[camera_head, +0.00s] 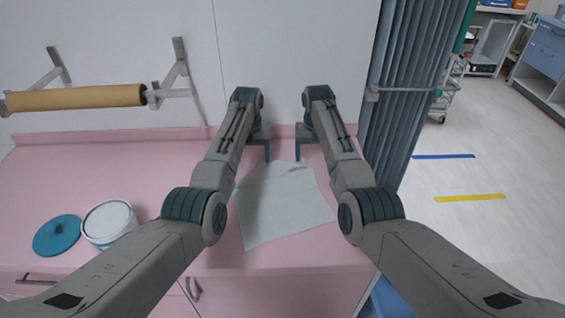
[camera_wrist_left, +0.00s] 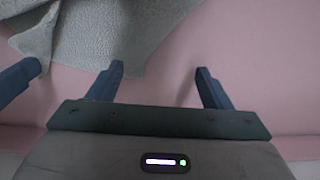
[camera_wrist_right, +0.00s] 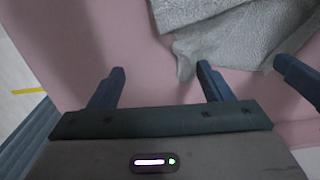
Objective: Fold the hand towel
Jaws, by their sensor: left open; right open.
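The hand towel (camera_head: 285,205) is a light grey cloth spread on the pink counter, with its far edge creased and uneven near my grippers. My left gripper (camera_head: 257,150) is open at the towel's far edge. In the left wrist view the towel (camera_wrist_left: 110,30) reaches the inner finger of this gripper (camera_wrist_left: 160,72), with bare counter between the fingers. My right gripper (camera_head: 308,150) is open at the far right corner. In the right wrist view a small crumpled towel corner (camera_wrist_right: 185,60) lies by one finger of this gripper (camera_wrist_right: 160,70). Contact cannot be told.
A white tub (camera_head: 109,222) and a teal lid (camera_head: 57,235) stand on the pink counter (camera_head: 90,175) at the left. A paper roll (camera_head: 75,97) hangs on the wall behind. A grey-blue curtain (camera_head: 410,90) hangs close to the counter's right end.

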